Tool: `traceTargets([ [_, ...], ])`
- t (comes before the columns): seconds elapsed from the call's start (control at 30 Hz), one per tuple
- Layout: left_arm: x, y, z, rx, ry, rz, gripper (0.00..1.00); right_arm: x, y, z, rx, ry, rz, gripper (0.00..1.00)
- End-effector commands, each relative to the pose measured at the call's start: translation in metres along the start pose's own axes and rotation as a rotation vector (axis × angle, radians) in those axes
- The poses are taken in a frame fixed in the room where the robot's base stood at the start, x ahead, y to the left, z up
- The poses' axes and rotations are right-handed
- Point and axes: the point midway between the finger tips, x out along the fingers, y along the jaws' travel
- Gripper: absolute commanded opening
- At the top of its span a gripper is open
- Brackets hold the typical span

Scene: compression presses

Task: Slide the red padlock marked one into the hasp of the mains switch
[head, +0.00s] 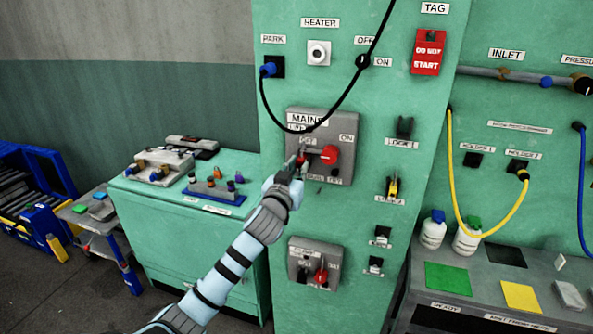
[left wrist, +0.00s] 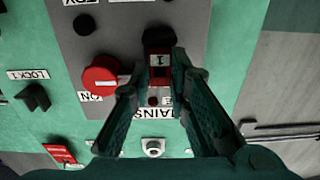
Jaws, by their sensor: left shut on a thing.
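The red padlock marked 1 (left wrist: 159,70) is between the fingertips of my left gripper (left wrist: 160,75), which is shut on it. In the head view my left gripper (head: 297,168) is at the left side of the mains switch's grey plate (head: 343,122) and hides most of the padlock. The switch's red knob (head: 329,155) is just right of the gripper; it also shows left of the padlock in the left wrist view (left wrist: 101,77). A dark part is at the padlock's far end. I cannot tell hasp from shackle there, nor whether they touch. My right gripper is not in view.
A black cable (head: 263,100) hangs in a loop in front of the plate's top. The LOCK 1 holder (head: 404,127) looks empty; the LOCK 2 holder has a yellow item (head: 392,188). A second grey switch box (head: 303,262) is below. A green cabinet (head: 170,245) stands left.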

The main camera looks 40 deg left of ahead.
Motion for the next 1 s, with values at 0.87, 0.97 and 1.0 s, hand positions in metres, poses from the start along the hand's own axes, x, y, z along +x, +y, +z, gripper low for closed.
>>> traceTargets([
  [0.87,-0.023,0.000,0.001,0.004,0.000,0.002,0.40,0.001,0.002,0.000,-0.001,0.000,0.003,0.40],
  [0.97,-0.052,0.001,0.001,0.005,-0.001,0.003,0.40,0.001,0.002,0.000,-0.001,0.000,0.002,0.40],
  [1.0,-0.063,0.000,0.001,0.005,-0.001,0.003,0.40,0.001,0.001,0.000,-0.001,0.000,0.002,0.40],
])
